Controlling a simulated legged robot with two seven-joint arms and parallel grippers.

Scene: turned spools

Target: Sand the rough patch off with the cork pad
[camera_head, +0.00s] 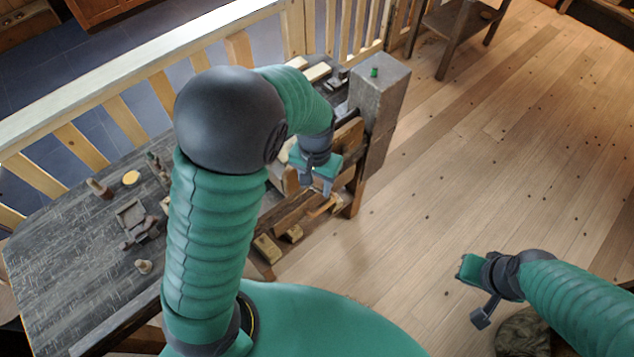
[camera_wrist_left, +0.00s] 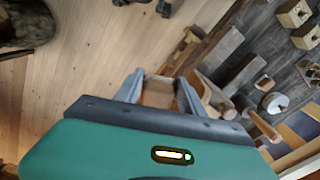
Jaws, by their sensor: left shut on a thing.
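My left gripper (camera_head: 318,182) is low beside the right end of the dark workbench (camera_head: 60,265). In the left wrist view its two fingers (camera_wrist_left: 162,92) are shut on a brown block, which looks like the cork pad (camera_wrist_left: 158,93). The fingers hide part of it. My right gripper (camera_head: 478,293) is off to the right over bare floor, away from the bench. Only one of its fingers shows clearly, so its opening cannot be told. Small turned wooden pieces (camera_head: 143,266) stand on the bench. I cannot make out a rough patch on any of them.
A grey block (camera_head: 384,85) with a small green thing (camera_head: 374,71) on top stands right behind my left gripper. Wooden blocks (camera_head: 266,248) lie below the gripper. A pale railing (camera_head: 125,115) runs behind the bench. The plank floor (camera_head: 500,150) is open to the right.

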